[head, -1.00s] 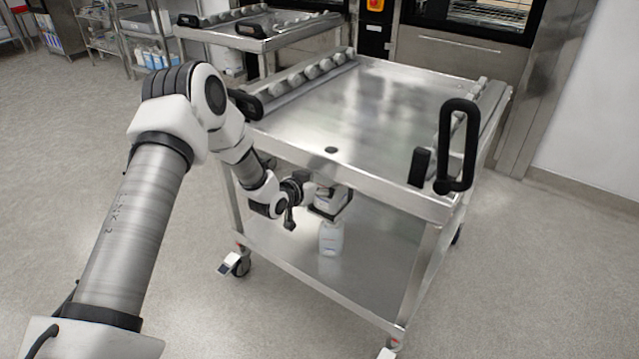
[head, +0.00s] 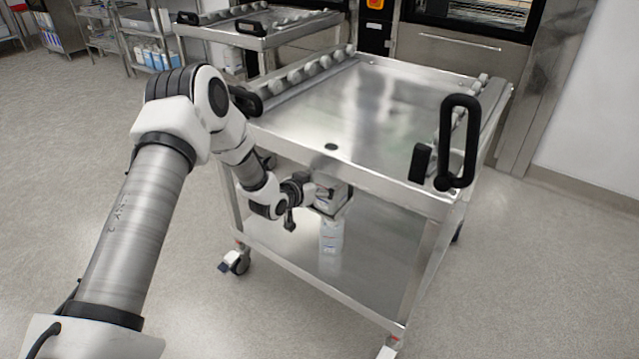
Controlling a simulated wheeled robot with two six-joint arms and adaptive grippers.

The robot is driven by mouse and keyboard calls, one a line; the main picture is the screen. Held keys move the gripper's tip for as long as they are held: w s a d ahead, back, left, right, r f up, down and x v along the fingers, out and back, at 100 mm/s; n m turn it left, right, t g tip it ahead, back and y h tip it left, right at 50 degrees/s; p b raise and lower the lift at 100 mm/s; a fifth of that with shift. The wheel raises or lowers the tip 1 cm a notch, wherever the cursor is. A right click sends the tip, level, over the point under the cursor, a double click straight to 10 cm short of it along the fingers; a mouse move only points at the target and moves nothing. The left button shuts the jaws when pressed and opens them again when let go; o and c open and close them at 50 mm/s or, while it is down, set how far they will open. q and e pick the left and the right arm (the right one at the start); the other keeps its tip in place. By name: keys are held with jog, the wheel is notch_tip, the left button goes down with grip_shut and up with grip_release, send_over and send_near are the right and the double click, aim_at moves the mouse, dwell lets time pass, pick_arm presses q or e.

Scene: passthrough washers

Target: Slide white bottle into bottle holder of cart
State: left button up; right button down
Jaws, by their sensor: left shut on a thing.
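The white bottle (head: 331,238) hangs upright below my left gripper (head: 332,214), under the front edge of the cart's top. My left gripper is shut on the bottle's upper part, which the gripper hides. The steel cart (head: 370,185) has a flat top with a small dark hole near its front edge and a lower shelf below. The bottle shows in front of the lower shelf; I cannot tell how far above it the bottle is. The bottle holder is not clearly visible. My right gripper is not in view.
The cart's top is bare between two side rails, with a black handle (head: 460,142) at its front right. A second cart (head: 262,35) stands behind at the left. Shelving with bottles (head: 155,55) is at the back left. The floor at the right is clear.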

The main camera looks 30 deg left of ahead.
pick_arm(q)
jog(key=o, duration=1)
